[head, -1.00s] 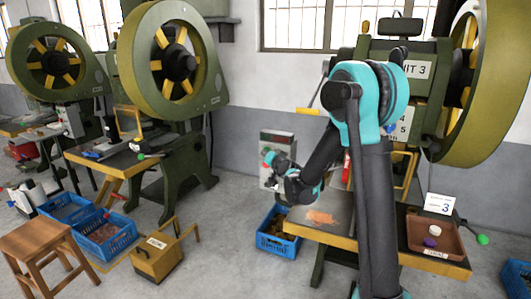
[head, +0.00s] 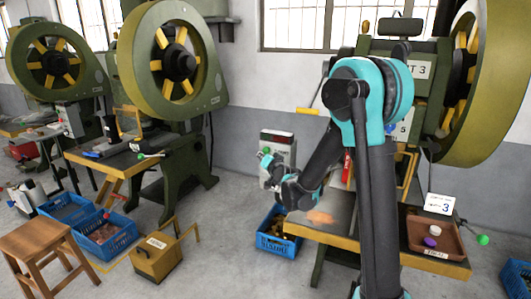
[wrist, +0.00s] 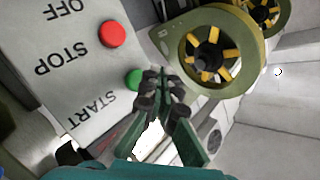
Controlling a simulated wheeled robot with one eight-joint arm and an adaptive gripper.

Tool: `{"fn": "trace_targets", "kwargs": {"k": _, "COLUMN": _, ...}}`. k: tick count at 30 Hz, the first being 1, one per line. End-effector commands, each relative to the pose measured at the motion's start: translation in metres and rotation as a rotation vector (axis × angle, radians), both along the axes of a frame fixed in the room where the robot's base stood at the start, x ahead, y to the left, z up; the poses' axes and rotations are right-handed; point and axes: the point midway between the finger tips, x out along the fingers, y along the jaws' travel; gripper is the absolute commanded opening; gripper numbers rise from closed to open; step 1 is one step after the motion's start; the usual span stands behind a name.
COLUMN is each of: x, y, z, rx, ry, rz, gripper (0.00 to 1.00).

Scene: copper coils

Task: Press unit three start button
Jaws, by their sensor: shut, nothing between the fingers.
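The unit 3 press (head: 405,70) stands at the right in the head view. A grey control box (head: 278,138) is beside it near the wall. In the wrist view the control box (wrist: 70,60) fills the upper left, with a red button (wrist: 112,33) by STOP and a green start button (wrist: 133,79) by START. My gripper (wrist: 160,82) is shut and empty, its fingertips beside the green button and covering its right edge. I cannot tell whether they touch it. In the head view my gripper (head: 266,161) is in front of the box.
The unit 3 work table (head: 350,238) is below my arm, with a brown tray (head: 437,238) on its right side. A blue crate (head: 277,240) is on the floor below the box. Other presses (head: 175,60) stand at the left.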

Motion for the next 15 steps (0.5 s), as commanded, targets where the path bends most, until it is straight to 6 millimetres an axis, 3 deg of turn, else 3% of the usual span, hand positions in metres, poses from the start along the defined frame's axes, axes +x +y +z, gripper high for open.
{"fn": "trace_targets", "kwargs": {"k": 9, "x": -0.027, "y": 0.01, "z": 0.0, "rx": -0.001, "ry": -0.001, "rz": 0.001, "gripper": 0.0}}
{"fn": "trace_targets", "kwargs": {"k": 15, "x": -0.033, "y": 0.012, "z": 0.0, "rx": 0.0, "ry": -0.002, "rz": 0.0, "gripper": 0.0}}
